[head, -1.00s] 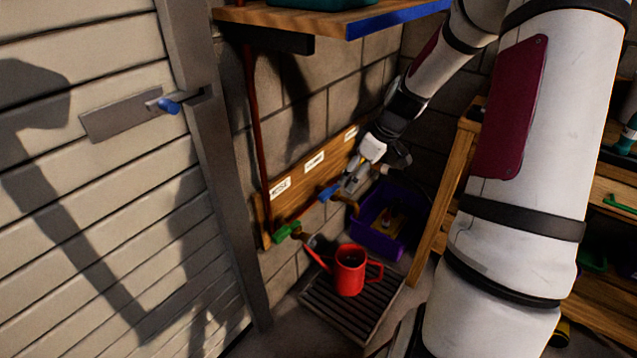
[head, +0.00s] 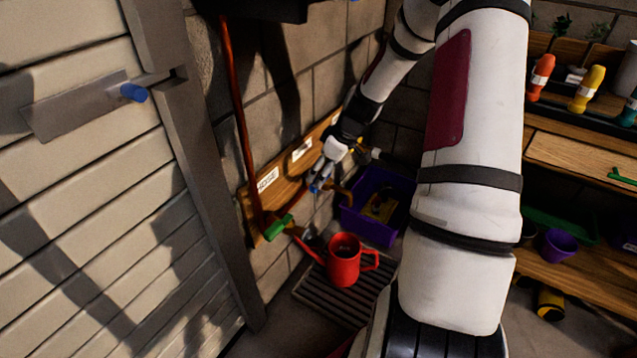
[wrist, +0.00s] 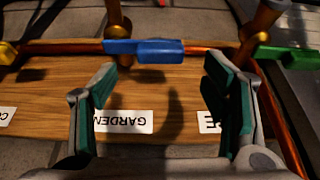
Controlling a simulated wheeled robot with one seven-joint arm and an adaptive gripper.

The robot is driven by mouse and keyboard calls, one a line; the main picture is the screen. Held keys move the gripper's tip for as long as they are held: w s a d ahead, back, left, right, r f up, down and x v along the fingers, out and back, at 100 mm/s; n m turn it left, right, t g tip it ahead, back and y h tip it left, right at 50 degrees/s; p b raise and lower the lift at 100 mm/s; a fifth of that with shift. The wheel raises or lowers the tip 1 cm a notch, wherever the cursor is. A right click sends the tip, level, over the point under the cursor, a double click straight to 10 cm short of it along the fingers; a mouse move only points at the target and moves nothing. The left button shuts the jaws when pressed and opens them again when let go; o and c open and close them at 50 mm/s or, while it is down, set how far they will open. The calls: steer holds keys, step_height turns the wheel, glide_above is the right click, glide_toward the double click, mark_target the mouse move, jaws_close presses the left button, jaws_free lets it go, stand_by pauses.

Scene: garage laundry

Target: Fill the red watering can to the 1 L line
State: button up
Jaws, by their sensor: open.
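The red watering can (head: 344,268) stands upright on a slatted grate (head: 314,299), its spout towards the left and its handle to the right. Its inside is dark and I cannot tell a water level. Above it is a wooden board (wrist: 170,88) with copper taps. In the wrist view a blue tap handle (wrist: 143,50) lies just beyond my open gripper (wrist: 160,76), with a green handle (wrist: 285,60) to the right and a yellow one (wrist: 8,52) at the left edge. A "GARDEN" label (wrist: 123,122) shows upside down. My gripper (head: 320,182) partly hides the blue handle in the head view.
A slatted door (head: 90,220) with a blue-tipped handle is at the left. Wooden shelves (head: 575,150) with bottles and pots are at the right. My arm covers the middle right.

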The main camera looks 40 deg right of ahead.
steer(key=shift+b+x, duration=0.5)
steer(key=shift+x, duration=1.65)
jaws_close()
steer(key=shift+s+d+n+y+p, duration=0.2)
steer(key=shift+s+n+y, duration=0.1)
steer(key=shift+n, duration=0.35)
steer(key=shift+s+d+n+y+p, duration=0.15)
steer(key=shift+s+d+n+y, duration=0.1)
steer(key=shift+n, duration=0.4)
jaws_free()
steer(key=shift+g, duration=0.3)
steer(key=shift+r, duration=0.15)
steer(key=v, duration=1.1)
steer(key=shift+s+r, duration=0.25)
steer(key=shift+r, duration=0.1)
